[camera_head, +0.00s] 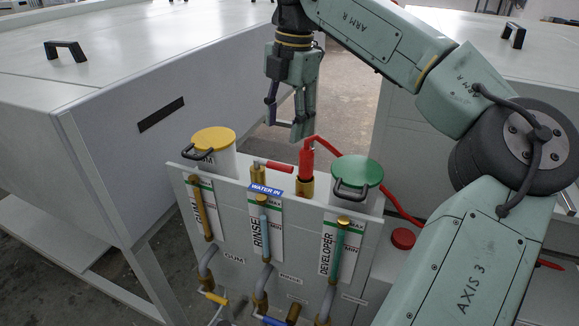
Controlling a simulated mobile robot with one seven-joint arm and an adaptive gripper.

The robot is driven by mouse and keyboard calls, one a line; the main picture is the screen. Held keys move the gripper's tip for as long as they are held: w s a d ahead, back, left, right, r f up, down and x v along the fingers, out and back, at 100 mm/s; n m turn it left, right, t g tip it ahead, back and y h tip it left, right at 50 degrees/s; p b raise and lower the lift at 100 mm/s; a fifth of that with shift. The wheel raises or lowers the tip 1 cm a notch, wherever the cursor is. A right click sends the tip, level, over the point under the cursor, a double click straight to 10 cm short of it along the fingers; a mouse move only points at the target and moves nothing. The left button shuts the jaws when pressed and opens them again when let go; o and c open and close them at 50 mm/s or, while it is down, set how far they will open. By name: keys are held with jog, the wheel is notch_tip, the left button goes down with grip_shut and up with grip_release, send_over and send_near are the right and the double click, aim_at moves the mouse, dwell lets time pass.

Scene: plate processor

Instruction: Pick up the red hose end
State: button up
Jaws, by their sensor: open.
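The red hose end (306,163) stands upright in a brass fitting (306,188) on top of the white tank unit, between the yellow and green lids. A red hose (398,207) runs from its top to the right, behind the green lid, and down. My gripper (286,128) points down just above and slightly left of the red hose end, with its fingers apart and nothing between them. Whether the fingers touch the hose end cannot be told from this view.
A yellow-lidded container (213,140) stands left and a green-lidded container (357,172) right, both with black handles. A red-handled valve (273,166) sits beside the hose end. White cabinets flank both sides. A red cap (403,238) lies at right.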

jog(key=m+h, duration=0.1)
jog(key=m, duration=0.1)
send_near(306, 161)
jog(key=shift+w+d+f, duration=0.15)
jog(key=shift+w+f, duration=0.35)
jog(key=shift+w, duration=0.3)
notch_tip(306, 161, down, 5)
jog(key=shift+r, duration=0.2)
notch_tip(306, 161, down, 6)
jog(key=shift+r+p, duration=0.2)
jog(key=shift+p, duration=0.45)
jog(key=shift+c, duration=0.2)
grip_shut()
